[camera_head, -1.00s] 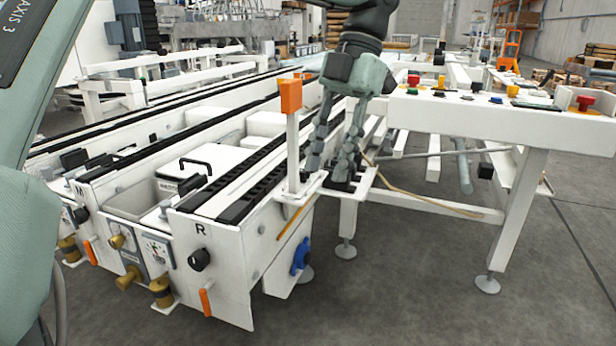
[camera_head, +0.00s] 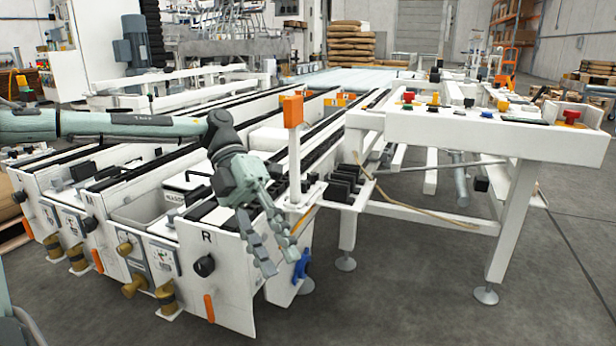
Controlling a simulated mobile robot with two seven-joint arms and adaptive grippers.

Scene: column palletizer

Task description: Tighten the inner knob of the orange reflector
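The orange reflector (camera_head: 292,110) is a small orange block on top of an upright white post (camera_head: 294,165) at the conveyor's right side. A blue knob (camera_head: 302,265) sits low below this post, on the side of the frame. I cannot tell which knob is the reflector's inner knob. My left gripper (camera_head: 280,262) points down in front of the panel marked R, left of and below the reflector. Its two fingers are apart with nothing visible between them. The fingertips appear beside the blue knob, and I cannot tell whether they touch it. My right gripper is out of view.
A black knob (camera_head: 204,266) and an orange handle (camera_head: 209,307) are on the R panel. Black blocks (camera_head: 341,188) stand right of the post. A white control console (camera_head: 470,133) with coloured buttons is at right. Grey floor in front is clear.

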